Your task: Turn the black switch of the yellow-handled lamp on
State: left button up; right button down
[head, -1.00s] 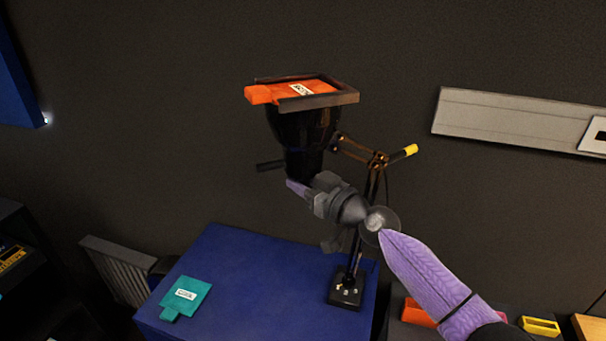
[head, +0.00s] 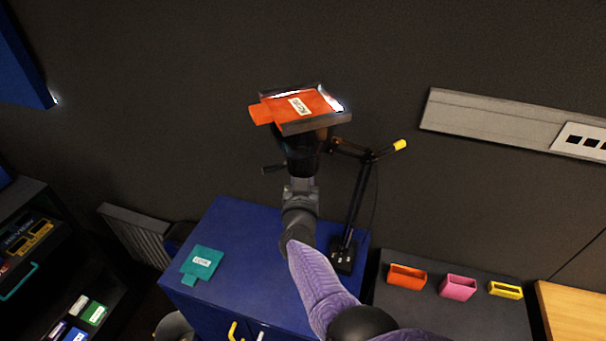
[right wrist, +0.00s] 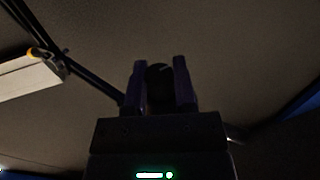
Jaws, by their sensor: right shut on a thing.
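The yellow-handled lamp's dark head (head: 302,150) faces up, with an orange labelled plate (head: 301,105) in the square frame at its top. White light shows along the frame's edges. A jointed arm links the head to a base (head: 343,256) on the blue cabinet; the yellow handle (head: 400,144) sticks out to the right. My right gripper (head: 301,178) is at the underside of the lamp head. In the right wrist view it (right wrist: 160,66) is shut on a dark round piece, the black switch (right wrist: 159,86). The fingertips are mostly hidden in the head view. My left gripper is out of view.
A teal labelled plate (head: 203,263) lies on the blue cabinet (head: 240,235). Orange (head: 407,277), pink (head: 458,287) and yellow (head: 506,290) bins stand at the right.

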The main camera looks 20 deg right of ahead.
jog(key=shift+m+g+h+b, duration=0.45)
jog(key=shift+m+h, duration=0.35)
jog(key=shift+h, duration=0.5)
jog(key=shift+c, duration=2.1)
grip_release()
